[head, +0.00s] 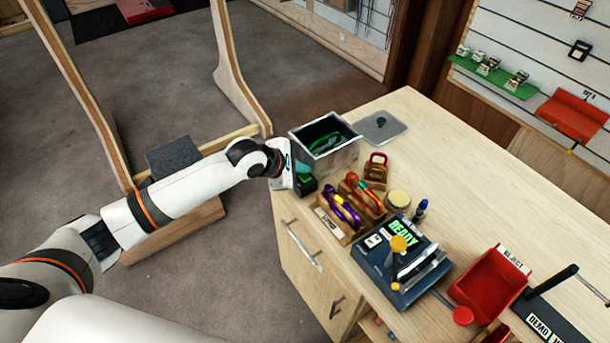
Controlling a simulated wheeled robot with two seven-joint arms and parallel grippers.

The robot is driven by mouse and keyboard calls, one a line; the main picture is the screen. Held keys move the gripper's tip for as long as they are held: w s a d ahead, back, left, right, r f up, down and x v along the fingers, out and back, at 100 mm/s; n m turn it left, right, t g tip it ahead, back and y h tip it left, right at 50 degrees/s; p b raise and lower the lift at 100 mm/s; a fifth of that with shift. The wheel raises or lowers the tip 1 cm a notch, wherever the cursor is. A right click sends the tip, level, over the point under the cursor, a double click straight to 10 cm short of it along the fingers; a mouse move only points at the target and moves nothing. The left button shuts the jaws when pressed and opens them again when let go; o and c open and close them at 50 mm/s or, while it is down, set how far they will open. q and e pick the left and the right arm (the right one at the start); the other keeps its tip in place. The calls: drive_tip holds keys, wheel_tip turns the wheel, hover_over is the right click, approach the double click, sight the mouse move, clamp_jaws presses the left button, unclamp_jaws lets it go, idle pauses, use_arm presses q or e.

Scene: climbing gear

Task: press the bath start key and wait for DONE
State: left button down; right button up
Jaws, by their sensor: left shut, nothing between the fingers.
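The bath (340,158) is an open grey metal tank at the table's far left corner, with a green item (326,142) inside. A small dark box with a green top (304,177) stands against the tank's near left side; I cannot tell whether this green part is the start key. My left gripper (290,178) is shut and empty, right beside this box at the table edge. Its fingertips are hard to make out, and I cannot tell whether they touch anything. No DONE text is readable on the bath. My right gripper is not in view.
A grey lid (381,127) lies behind the bath. Wooden holders with purple (340,207) and orange (365,190) carabiners stand close in front. A dark device (403,262) shows READY. A red reject tray (490,284) is at right. The table's back right is clear.

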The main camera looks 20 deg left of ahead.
use_arm(q)
drive_tip(key=shift+f, duration=0.15)
idle(0.5)
drive_tip(key=shift+f+p, duration=0.15)
drive_tip(key=shift+p, duration=0.15)
drive_tip(key=shift+f, duration=0.1)
drive_tip(key=shift+f, duration=0.45)
idle(0.4)
idle(0.4)
drive_tip(key=shift+r+p, duration=0.9)
drive_tip(key=shift+p, duration=0.4)
wheel_tip(320, 180, up, 5)
drive_tip(key=p, duration=0.6)
